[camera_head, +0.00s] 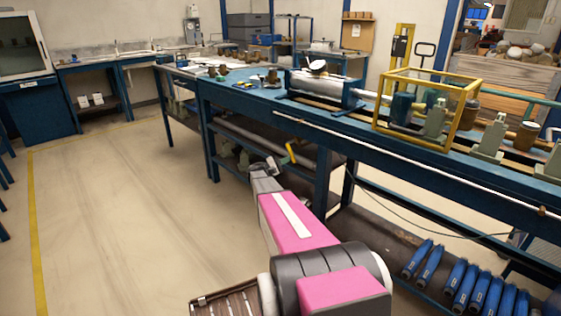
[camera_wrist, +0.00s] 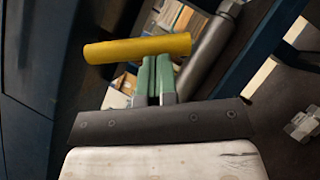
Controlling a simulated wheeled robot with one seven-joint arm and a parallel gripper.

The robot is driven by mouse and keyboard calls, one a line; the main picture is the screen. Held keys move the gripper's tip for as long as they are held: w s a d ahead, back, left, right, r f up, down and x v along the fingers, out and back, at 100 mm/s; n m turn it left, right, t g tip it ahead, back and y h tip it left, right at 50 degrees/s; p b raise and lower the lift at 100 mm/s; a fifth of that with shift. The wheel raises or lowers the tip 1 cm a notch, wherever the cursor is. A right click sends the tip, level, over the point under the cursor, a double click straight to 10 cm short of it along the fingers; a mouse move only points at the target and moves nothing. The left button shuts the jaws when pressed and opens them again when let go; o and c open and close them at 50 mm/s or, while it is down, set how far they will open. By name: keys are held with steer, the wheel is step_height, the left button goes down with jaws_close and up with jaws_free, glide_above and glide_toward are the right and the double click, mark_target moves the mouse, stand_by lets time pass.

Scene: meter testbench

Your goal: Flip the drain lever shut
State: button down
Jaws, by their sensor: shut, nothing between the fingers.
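The drain lever has a yellow handle (camera_head: 291,152) and sits under the front edge of the long blue bench. In the wrist view the yellow handle (camera_wrist: 138,48) lies nearly level across the picture, just past my fingertips. My gripper (camera_wrist: 157,62) is shut, its two green fingers side by side with nothing held between them. I cannot tell whether the fingertips touch the handle. In the head view my gripper (camera_head: 268,164) is small, just left of the handle. The lever's pivot is not clear in either view.
A grey pipe (camera_wrist: 213,52) runs diagonally to the right of the fingers. The blue bench (camera_head: 400,150) carries a yellow-framed cage (camera_head: 452,142). Several blue cylinders (camera_head: 462,282) lie on its lower shelf. The floor (camera_head: 110,220) on the left is clear.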

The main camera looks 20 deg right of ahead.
steer(key=s+d+r+n+t+h, duration=0.2)
steer(key=s+r+n+t, duration=0.2)
steer(key=n, duration=0.6)
steer(key=shift+s+r+t, duration=0.4)
steer(key=shift+s+t, duration=0.3)
steer(key=shift+t, duration=0.3)
steer(key=shift+s+d+r+h, duration=0.1)
steer(key=shift+r+h, duration=0.1)
steer(key=shift+h, duration=0.1)
steer(key=s+a+f, duration=0.3)
steer(key=a+f, duration=0.5)
steer(key=f, duration=0.2)
steer(key=shift+a, duration=0.35)
